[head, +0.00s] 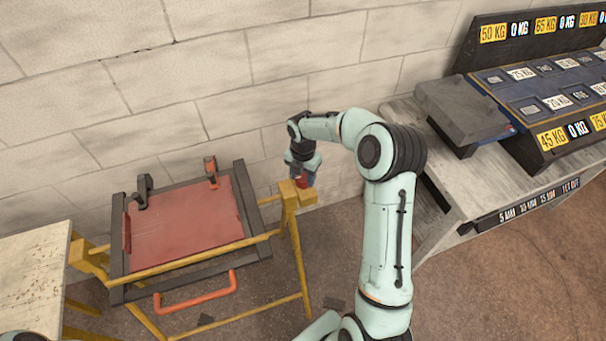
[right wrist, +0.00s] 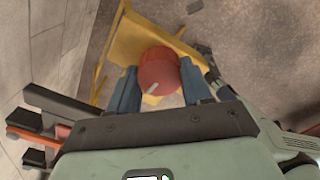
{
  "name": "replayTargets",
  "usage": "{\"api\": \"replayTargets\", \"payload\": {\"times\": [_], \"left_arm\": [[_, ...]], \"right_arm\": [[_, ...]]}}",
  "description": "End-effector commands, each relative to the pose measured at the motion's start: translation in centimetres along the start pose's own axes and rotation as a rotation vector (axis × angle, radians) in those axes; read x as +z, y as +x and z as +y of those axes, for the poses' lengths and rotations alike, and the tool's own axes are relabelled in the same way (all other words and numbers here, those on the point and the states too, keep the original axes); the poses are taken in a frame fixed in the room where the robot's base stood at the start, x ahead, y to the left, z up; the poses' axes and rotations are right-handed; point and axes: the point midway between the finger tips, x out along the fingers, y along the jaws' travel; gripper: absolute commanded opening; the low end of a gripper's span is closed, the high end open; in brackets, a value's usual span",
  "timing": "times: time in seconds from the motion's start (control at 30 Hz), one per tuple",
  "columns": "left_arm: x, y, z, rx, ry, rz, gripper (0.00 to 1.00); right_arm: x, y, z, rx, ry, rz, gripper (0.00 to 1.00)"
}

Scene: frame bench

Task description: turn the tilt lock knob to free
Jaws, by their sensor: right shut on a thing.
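The tilt lock knob is a round red knob (right wrist: 158,68) with a pale pointer mark on its near side. It sits at the top right end of the yellow stand (head: 291,215), and a bit of its red shows in the head view (head: 301,182). My right gripper (head: 303,176) comes down over it from above. In the right wrist view its two blue fingers (right wrist: 159,75) are on either side of the knob, shut on it. The dark frame (head: 180,268) with a red panel (head: 185,222) rests tilted on the stand. My left gripper is not in view.
A pale table (head: 30,275) is at left. A grey bench (head: 440,215) with weight-labelled racks (head: 540,90) is at right. A block wall stands close behind.

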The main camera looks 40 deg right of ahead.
Motion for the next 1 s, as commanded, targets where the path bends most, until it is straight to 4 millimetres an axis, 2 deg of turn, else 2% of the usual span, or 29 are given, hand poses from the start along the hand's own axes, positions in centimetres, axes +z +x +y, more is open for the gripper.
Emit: {"api": "replayTargets", "payload": {"times": [0.23, 0.7, 0.73, 0.8, 1.0], "left_arm": [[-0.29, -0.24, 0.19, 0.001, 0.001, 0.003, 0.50], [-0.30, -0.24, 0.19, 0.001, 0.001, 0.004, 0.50], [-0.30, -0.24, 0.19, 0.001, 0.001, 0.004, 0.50], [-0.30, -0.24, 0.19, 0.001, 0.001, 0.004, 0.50], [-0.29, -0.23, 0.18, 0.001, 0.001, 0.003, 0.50]], "right_arm": [[0.02, -0.16, 0.13, 0.004, -0.064, -0.002, 0.19], [0.01, -0.13, 0.11, 0.003, -0.078, -0.002, 0.19], [0.01, -0.13, 0.11, 0.003, -0.078, -0.002, 0.56], [0.01, -0.12, 0.10, 0.003, -0.078, -0.002, 0.75], [0.00, -0.06, 0.04, 0.001, -0.075, -0.001, 0.75]]}}
